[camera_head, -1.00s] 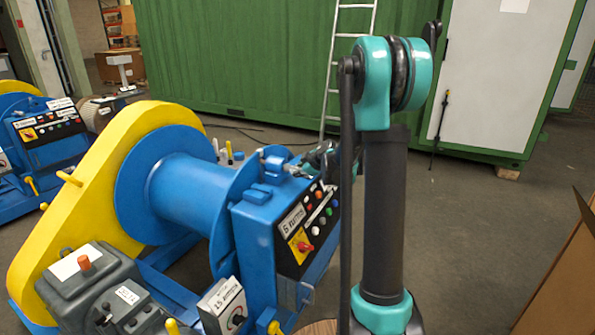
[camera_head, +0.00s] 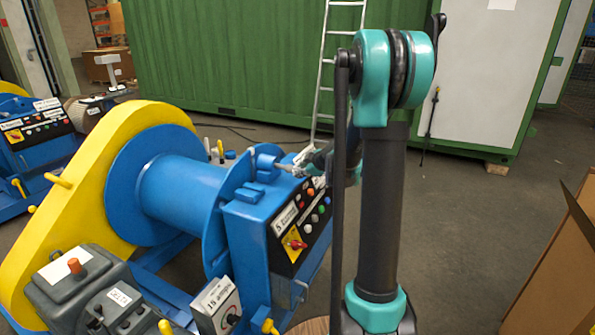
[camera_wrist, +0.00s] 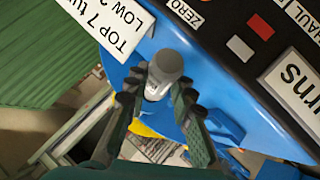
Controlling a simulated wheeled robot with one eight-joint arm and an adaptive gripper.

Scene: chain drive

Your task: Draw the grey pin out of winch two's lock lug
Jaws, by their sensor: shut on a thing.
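Winch two (camera_head: 185,195) has a blue drum, a yellow side guard and a blue control housing. Its blue lock lug (camera_head: 265,157) stands on top of the housing. The grey pin (camera_head: 284,165) shows as a short shaft between the lug and my gripper (camera_head: 308,164). I cannot tell how much of it sits in the lug. In the wrist view, my gripper (camera_wrist: 160,92) is shut on the grey pin (camera_wrist: 167,68), with its rounded grey end between the fingertips. The lug's bore is hidden.
The control panel (camera_head: 300,225) with coloured buttons lies just below my gripper. A white label plate (camera_wrist: 118,28) is close beside the fingers. A green container (camera_head: 230,70) and a ladder (camera_head: 330,80) stand behind. A brown box (camera_head: 560,260) is at right.

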